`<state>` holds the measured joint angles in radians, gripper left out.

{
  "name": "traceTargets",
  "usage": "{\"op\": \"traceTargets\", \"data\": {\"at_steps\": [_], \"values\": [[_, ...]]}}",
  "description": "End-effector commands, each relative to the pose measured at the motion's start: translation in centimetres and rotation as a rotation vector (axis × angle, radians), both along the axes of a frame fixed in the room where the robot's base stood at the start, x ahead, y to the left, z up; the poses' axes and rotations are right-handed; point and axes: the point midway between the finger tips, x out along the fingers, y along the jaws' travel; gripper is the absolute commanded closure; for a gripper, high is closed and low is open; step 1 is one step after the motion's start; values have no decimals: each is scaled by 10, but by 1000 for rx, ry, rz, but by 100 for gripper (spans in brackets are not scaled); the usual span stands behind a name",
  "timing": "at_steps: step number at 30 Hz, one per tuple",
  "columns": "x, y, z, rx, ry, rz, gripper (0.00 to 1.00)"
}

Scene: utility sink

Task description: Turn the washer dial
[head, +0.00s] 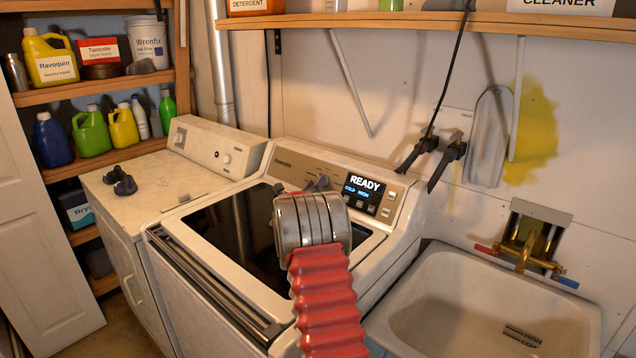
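The washer (390,247) stands in the middle of the head view, with a dark glass lid on top. Its raised back panel carries a lit display (365,191) reading "READY" with smaller blue text below. A small grey, knob-like shape (318,182) shows on the panel left of the display; it looks like the dial, but its lower part is hidden and its pointer cannot be read. My gripper (312,221), at the end of the red ribbed arm, is over the lid just in front of that shape. Its fingers are hidden, so contact and opening cannot be told.
A second white machine (140,205) stands at left, with small dark objects on top. Shelves with bottles (91,131) are behind it. A sink (432,285) with a brass faucet (528,250) is at right. Black hose fittings (425,150) hang above the washer's right back corner.

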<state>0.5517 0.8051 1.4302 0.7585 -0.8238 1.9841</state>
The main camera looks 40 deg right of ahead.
Motion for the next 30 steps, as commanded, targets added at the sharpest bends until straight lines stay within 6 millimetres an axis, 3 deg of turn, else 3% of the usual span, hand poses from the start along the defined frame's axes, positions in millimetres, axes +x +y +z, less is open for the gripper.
{"op": "traceTargets", "data": {"at_steps": [7, 18, 30], "values": [[9, -18, 0, 0, 0, -1, 69], [10, -21, 0, 1, 0, -1, 69], [10, -20, 0, 0, 1, -1, 97]]}}
